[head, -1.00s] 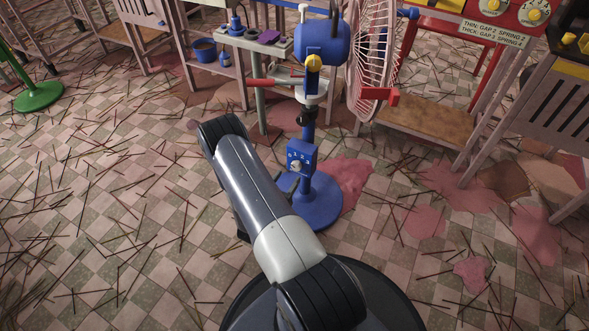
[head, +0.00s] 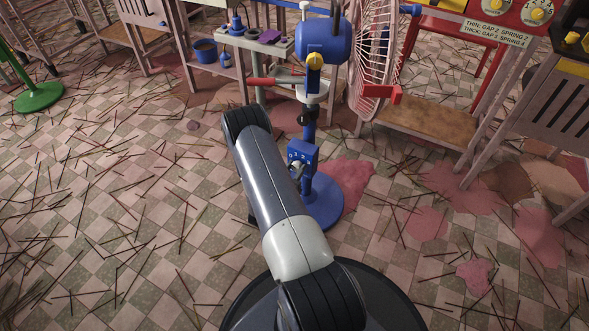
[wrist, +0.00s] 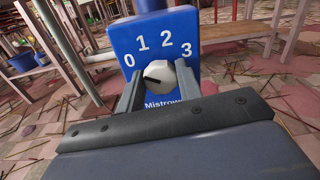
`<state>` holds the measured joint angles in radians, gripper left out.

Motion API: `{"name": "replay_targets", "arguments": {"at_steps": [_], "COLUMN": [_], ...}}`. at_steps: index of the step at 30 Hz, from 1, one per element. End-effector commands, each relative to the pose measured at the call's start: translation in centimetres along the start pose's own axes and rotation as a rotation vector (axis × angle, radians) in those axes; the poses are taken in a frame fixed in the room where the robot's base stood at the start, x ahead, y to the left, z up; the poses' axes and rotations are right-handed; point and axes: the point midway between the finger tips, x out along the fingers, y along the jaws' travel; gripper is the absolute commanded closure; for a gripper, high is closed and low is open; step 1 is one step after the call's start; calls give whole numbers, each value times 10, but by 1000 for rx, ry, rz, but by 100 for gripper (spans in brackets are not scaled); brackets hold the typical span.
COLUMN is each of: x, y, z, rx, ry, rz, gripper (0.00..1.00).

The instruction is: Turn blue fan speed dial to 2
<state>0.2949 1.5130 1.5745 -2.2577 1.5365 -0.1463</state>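The blue fan (head: 323,42) stands on a round blue base, with its control box (head: 303,154) low on the post. In the wrist view the box face (wrist: 185,22) reads 0, 1, 2, 3 in an arc. The white dial (wrist: 166,72) sits below the numbers, its black mark pointing left, roughly toward 0. My gripper (wrist: 160,88) is at the dial, one finger on each side, close to its edges. I cannot tell whether the fingers press on it. In the head view my arm and the box partly hide the gripper.
A red handle (head: 262,82) and a pale workbench (head: 265,45) stand behind the fan. A wooden-shelved table (head: 430,120) is at the right. Incense sticks and pink patches lie on the checkered floor. A green stand base (head: 40,96) is at the far left.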

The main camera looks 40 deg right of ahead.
Motion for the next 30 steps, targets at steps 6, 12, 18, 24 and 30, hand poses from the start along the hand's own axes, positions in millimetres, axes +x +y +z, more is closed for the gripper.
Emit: {"name": "replay_targets", "arguments": {"at_steps": [6, 12, 18, 24, 30], "x": [0, 0, 0, 0, 0], "y": [0, 0, 0, 0, -1], "z": [0, 0, -1, -2, -3], "rx": [0, 3, 49, 169, 345], "ry": [0, 0, 0, 0, 0], "rz": [0, 0, -1, -1, -1], "gripper": [85, 90, 90, 90, 90]}}
